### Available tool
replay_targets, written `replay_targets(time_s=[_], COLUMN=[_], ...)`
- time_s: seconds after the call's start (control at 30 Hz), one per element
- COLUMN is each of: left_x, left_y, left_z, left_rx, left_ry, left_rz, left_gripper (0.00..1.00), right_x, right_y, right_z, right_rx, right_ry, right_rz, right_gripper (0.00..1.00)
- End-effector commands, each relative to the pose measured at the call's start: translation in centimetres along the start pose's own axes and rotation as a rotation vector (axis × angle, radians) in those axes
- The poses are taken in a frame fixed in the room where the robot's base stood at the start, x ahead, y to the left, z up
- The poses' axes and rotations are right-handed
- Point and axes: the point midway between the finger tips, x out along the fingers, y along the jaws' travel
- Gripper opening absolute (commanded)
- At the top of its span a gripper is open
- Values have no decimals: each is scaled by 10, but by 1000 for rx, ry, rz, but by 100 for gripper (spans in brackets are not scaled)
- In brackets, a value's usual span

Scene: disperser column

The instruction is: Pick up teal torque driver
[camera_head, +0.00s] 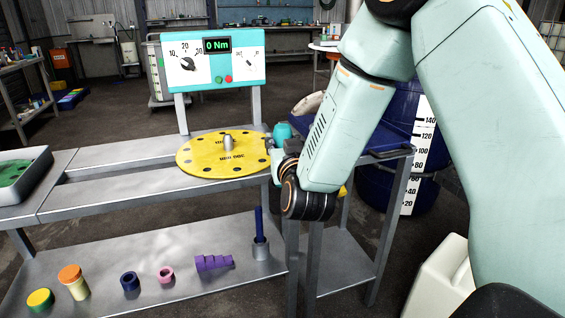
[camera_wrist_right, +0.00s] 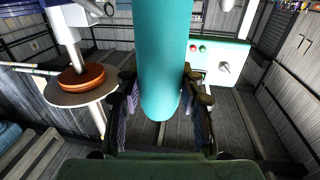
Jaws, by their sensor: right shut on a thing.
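The teal torque driver (camera_wrist_right: 160,70) is a thick teal cylinder that fills the middle of the right wrist view. My right gripper (camera_wrist_right: 158,105) is shut on it, with a dark finger on each side. In the head view a small teal part of the driver (camera_head: 282,131) shows beside the yellow disc; my right arm and gripper (camera_head: 291,150) hide the rest. My left gripper is not in view.
A yellow disc (camera_head: 205,165) with a metal hub lies on the bench. Behind it stands a teal torque panel (camera_head: 213,85) reading 0 Nm. The lower shelf (camera_head: 110,262) holds several coloured parts. A blue drum (camera_head: 376,188) stands right of the bench.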

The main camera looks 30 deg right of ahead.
Motion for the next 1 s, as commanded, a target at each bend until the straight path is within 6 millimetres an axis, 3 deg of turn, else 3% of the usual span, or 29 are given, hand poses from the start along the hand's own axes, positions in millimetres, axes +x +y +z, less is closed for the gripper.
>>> replay_targets(time_s=[0.3,0.57,1.0], left_x=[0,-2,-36], left_y=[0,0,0], left_z=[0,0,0], left_rx=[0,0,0], left_ry=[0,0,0], left_rz=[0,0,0], left_gripper=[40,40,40], right_x=[0,1,0], right_y=[0,0,0], right_z=[-2,-6,-83], right_rx=[0,0,2], right_ry=[6,7,7], right_rz=[0,0,1], right_gripper=[0,0,0])
